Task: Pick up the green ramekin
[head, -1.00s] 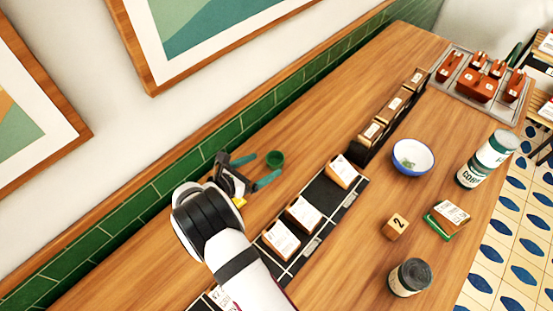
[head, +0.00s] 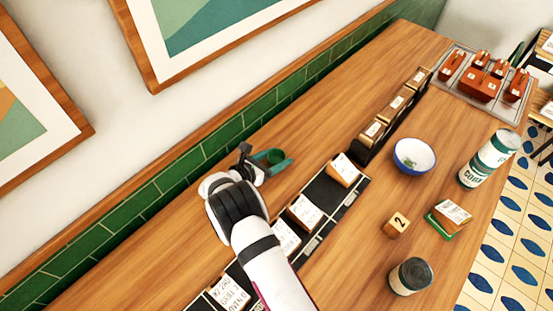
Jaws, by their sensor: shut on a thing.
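The green ramekin (head: 275,156) is a small dark green cup near the tiled wall, left of the black card tray. My gripper (head: 272,161) is around it, with one teal finger showing along its near side and the other finger partly hidden behind it. The gripper is shut on the ramekin. The ramekin looks upright. I cannot tell whether it touches the counter.
The black tray (head: 322,190) with several card blocks lies just right of my gripper. A white-and-blue bowl (head: 414,157), a numbered wooden block (head: 397,225) and cans (head: 410,277) stand further right. The green tiled wall (head: 190,166) rises close behind. The counter beyond the ramekin is clear.

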